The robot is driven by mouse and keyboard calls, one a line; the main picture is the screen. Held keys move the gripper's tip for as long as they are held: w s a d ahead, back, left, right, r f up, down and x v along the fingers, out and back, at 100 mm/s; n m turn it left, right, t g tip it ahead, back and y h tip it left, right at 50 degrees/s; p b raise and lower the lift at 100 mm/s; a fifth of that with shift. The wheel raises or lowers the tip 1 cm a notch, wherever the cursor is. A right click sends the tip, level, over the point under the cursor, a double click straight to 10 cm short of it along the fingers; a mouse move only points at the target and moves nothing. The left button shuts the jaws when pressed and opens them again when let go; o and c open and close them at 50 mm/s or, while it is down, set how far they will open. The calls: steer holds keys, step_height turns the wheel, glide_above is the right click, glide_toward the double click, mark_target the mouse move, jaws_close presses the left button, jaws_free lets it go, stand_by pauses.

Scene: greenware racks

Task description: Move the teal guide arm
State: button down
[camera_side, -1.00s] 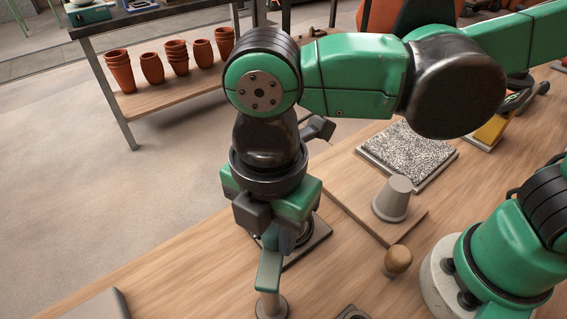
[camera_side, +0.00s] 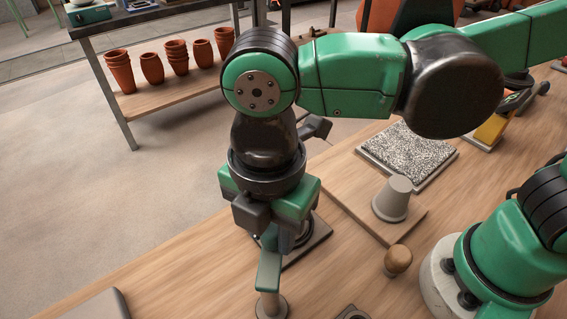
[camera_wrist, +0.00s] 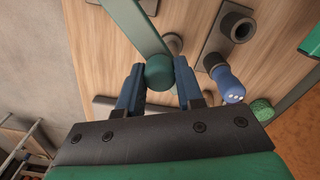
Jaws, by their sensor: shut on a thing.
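The teal guide arm (camera_side: 269,272) is a flat bar near the front edge of the bench in the side view. Its near end meets a round grey post (camera_side: 271,306), and its other end runs up under my gripper (camera_side: 283,238). In the wrist view the teal bar (camera_wrist: 138,22) ends in a rounded teal knob (camera_wrist: 159,73). The blue jaws of my gripper (camera_wrist: 160,70) stand on either side of this knob and are shut on it. In the side view the knob is hidden by my gripper.
A dark base plate (camera_side: 318,240) lies just behind my gripper. A grey cup-shaped piece (camera_side: 393,199) stands on a board to the right, with a wooden knob (camera_side: 398,260) nearby. A speckled slab (camera_side: 408,152) lies farther back. A blue-handled thing (camera_wrist: 228,84) is close to the right jaw.

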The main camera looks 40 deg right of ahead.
steer(key=shift+n, duration=0.3)
steer(key=shift+s+a+n, duration=0.15)
steer(key=shift+a+n, duration=0.75)
steer(key=shift+n, duration=2.45)
steer(key=shift+s+a+n, duration=0.15)
steer(key=shift+a+n, duration=0.7)
steer(key=shift+n, duration=2.55)
steer(key=shift+s+a+n, duration=0.15)
steer(key=shift+a+n, duration=0.75)
steer(key=shift+n, duration=2.45)
steer(key=shift+s+n, duration=0.15)
steer(key=shift+n, duration=0.35)
steer(key=c, duration=0.6)
jaws_free()
steer(key=shift+o, duration=0.2)
steer(key=shift+r, duration=0.1)
